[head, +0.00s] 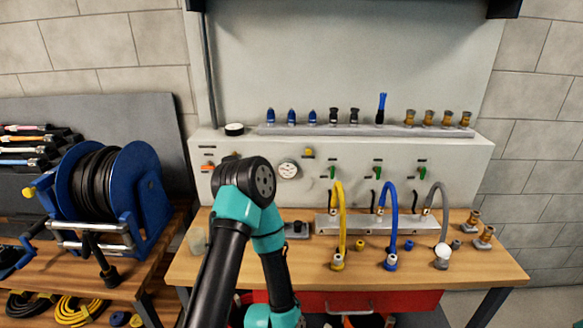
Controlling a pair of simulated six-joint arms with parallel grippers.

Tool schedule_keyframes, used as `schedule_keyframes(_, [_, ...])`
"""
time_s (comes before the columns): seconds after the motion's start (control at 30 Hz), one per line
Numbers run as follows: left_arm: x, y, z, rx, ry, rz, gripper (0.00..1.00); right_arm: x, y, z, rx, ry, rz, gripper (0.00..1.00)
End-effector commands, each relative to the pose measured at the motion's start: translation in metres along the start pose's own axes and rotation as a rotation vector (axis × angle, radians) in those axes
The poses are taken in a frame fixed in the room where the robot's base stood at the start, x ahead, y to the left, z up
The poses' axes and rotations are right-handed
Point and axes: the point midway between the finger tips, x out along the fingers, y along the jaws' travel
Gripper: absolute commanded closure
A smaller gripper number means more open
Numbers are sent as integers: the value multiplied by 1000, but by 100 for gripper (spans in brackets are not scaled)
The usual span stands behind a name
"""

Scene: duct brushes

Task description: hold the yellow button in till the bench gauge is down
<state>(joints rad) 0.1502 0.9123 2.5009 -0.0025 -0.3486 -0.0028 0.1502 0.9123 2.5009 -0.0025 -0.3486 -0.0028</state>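The yellow button (308,153) is a small yellow piece on the upright face of the pale bench panel. The bench gauge (288,170) is a round white dial just left of and below it; its needle is too small to read. One of my arms, teal and black, rises in front of the bench, and its bent joint stands left of the gauge in the picture. Nothing of mine is seen touching the button. Neither gripper can be made out, so I cannot tell whether either is open or shut.
Yellow (340,222), blue (388,222) and grey (444,220) hoses arch over the wooden bench top (480,268). Green valve handles (378,170) sit above them. Several fittings and a blue brush (381,108) line the shelf (355,131). A blue hose reel (110,195) stands left.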

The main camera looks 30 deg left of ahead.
Motion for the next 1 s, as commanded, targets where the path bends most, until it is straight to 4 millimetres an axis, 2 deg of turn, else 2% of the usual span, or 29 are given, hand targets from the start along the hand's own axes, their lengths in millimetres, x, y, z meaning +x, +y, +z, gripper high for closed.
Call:
schedule_keyframes(0.03, [0,0,0,0,0,0,84,0,0,0,0,0,0,57])
schedule_keyframes(0.2, [0,0,0,0,0,0,100,0,0,0,0,0,0,57])
schedule_keyframes(1.0, [0,0,0,0,0,0,100,0,0,0,0,0,0,57])
